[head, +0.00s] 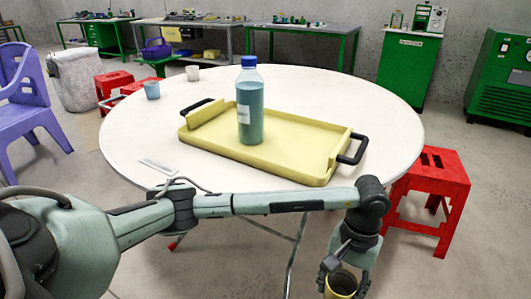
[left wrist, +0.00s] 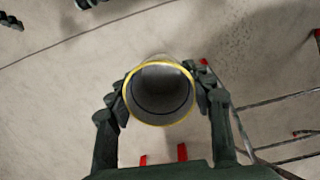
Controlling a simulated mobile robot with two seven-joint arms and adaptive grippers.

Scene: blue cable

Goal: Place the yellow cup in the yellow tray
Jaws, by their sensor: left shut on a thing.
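The yellow cup (head: 341,284) is at the bottom right of the head view, low in front of the round table. My left gripper (head: 343,274) is shut on it, a finger on each side. In the left wrist view I look into the cup's grey inside, and its yellow rim (left wrist: 160,123) sits between the fingers. The yellow tray (head: 285,168) lies on the table, with black handles at two ends. A blue-capped bottle (head: 250,105) stands upright in the tray's middle. My right gripper is not in view.
The white round table (head: 385,90) also bears a blue cup (head: 152,90), a white cup (head: 192,73) and a flat white item (head: 158,166). A red stool (head: 433,185) stands at the table's right. The tray is bare on both sides of the bottle.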

